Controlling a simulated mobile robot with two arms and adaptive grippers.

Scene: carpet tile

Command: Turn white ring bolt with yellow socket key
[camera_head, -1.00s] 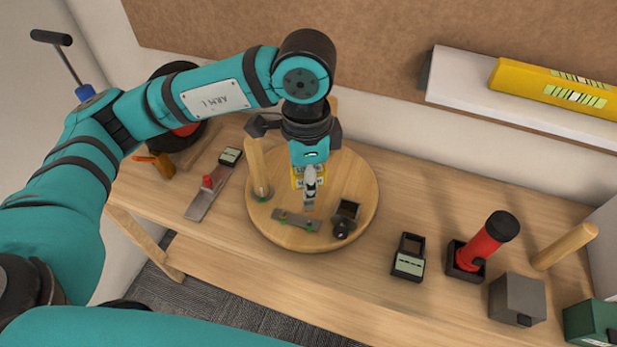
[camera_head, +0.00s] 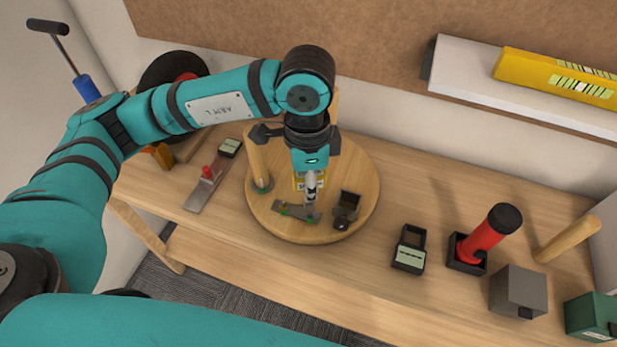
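My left gripper (camera_head: 312,175) points down over the round wooden board (camera_head: 355,172), near its middle. A small yellow piece with dark marks (camera_head: 299,182) shows just behind the fingers, and a white and grey upright part (camera_head: 311,190) is in line with them. I cannot tell whether this is the key, the bolt or a fingertip, nor whether the fingers are closed on anything. No white ring bolt shows clearly. A grey metal plate with green spots (camera_head: 295,211) lies on the board just in front. My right gripper is not in view.
On the board stand a wooden peg (camera_head: 257,165) and a small dark open box (camera_head: 347,207). To the right are a black holder (camera_head: 409,250), a red cylinder (camera_head: 485,235) and a grey box (camera_head: 517,291). A yellow level (camera_head: 550,78) lies on the white shelf (camera_head: 480,85).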

